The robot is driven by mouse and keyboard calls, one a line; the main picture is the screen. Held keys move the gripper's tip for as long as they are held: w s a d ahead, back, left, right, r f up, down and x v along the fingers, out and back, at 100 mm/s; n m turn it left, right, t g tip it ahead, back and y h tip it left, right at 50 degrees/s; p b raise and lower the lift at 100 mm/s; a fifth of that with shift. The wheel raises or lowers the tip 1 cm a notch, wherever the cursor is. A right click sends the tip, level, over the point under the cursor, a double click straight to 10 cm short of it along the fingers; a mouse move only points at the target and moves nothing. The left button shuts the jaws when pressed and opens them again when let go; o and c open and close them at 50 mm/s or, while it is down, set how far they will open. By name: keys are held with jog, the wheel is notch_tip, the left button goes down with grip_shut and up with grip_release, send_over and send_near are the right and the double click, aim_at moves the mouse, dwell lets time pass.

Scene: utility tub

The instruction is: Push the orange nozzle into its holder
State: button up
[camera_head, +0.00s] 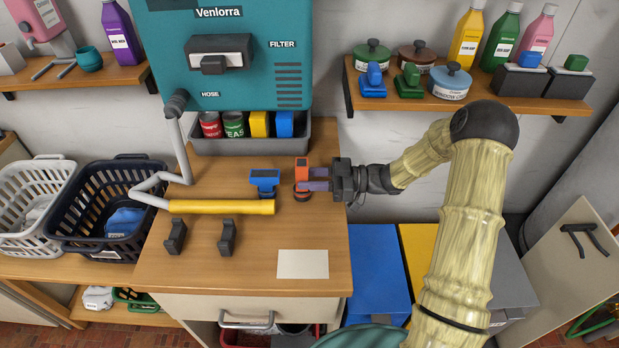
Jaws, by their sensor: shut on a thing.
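The orange nozzle (302,166) is at the middle right of the wooden worktop, upright as far as I can tell. My gripper (309,186) reaches in from the right with purple fingers and is shut on the orange nozzle. A dark round piece (302,196) with some red-orange shows just below the fingers. I cannot tell whether it is the holder or part of the nozzle, or whether the nozzle touches the worktop. A blue nozzle (264,180) stands just left of the orange one, apart from it.
A yellow-ended hose wand (222,207) lies left, near two black clips (201,237). A white card (303,264) lies at the front. A grey bin (209,147) with cans and boxes stands behind, below the teal machine (235,83). The worktop's front middle is clear.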

jog(key=shift+f, duration=0.1)
dwell(0.3)
jog(key=o, duration=1)
jog(key=d+b, duration=0.2)
jog(key=d, duration=1.5)
jog(key=shift+s+d, duration=0.2)
